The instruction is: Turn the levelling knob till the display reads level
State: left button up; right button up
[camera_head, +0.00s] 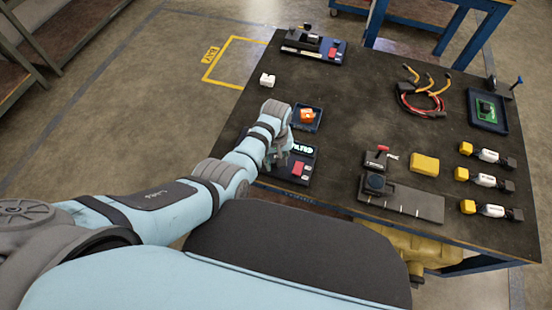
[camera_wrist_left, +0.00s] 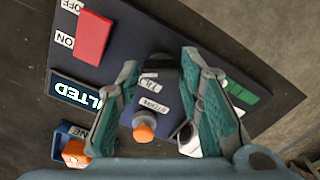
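The levelling unit is a dark box (camera_wrist_left: 125,50) lying on the table under my left gripper. Its display (camera_wrist_left: 76,93) shows "...LTED" in pale letters, partly covered by a finger; the head view also shows the display (camera_head: 302,149). A black knob-like part (camera_wrist_left: 163,68) with a white label stands between my left fingertips. My left gripper (camera_wrist_left: 161,66) is open, one teal finger on each side of that part; contact cannot be told. An orange-tipped button (camera_wrist_left: 144,126) is nearer the palm. In the head view the arm hides the knob area. My right gripper is out of view.
The unit has a red ON/OFF switch (camera_wrist_left: 92,37). A blue tray (camera_head: 318,124) with an orange part (camera_head: 307,116) sits close behind it. The middle of the table is clear.

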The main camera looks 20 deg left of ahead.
pick_arm(q)
jog(key=shift+o, duration=1.1)
notch_tip(320, 180, up, 12)
